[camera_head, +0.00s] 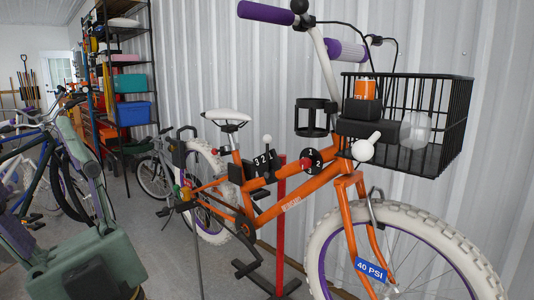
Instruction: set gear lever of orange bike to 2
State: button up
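The orange bike (318,183) stands side-on in the middle and right, with its front wheel toward the right. On its top tube is a black shifter box (250,172) marked 3, 2, 1 from left to right. A short lever with a white ball knob (267,139) rises from the box, near the 2 and 1; I cannot tell exactly which number it stands at. A separate round black dial (312,161) marked 1 and 2, with a red knob (303,164), sits to the right of it. My gripper is not in view; green-grey links of my arm fill the lower left.
A black wire basket (450,125) hangs at the handlebar, with an orange can (365,89) by it. A white-knobbed lever (365,149) sits below it. A red stand post (281,225) is by the frame. A corrugated wall is close behind; shelves (128,80) and other bikes are left.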

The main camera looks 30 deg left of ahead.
aim_at(267, 139)
jog(key=i+j, duration=0.7)
jog(key=j, duration=0.2)
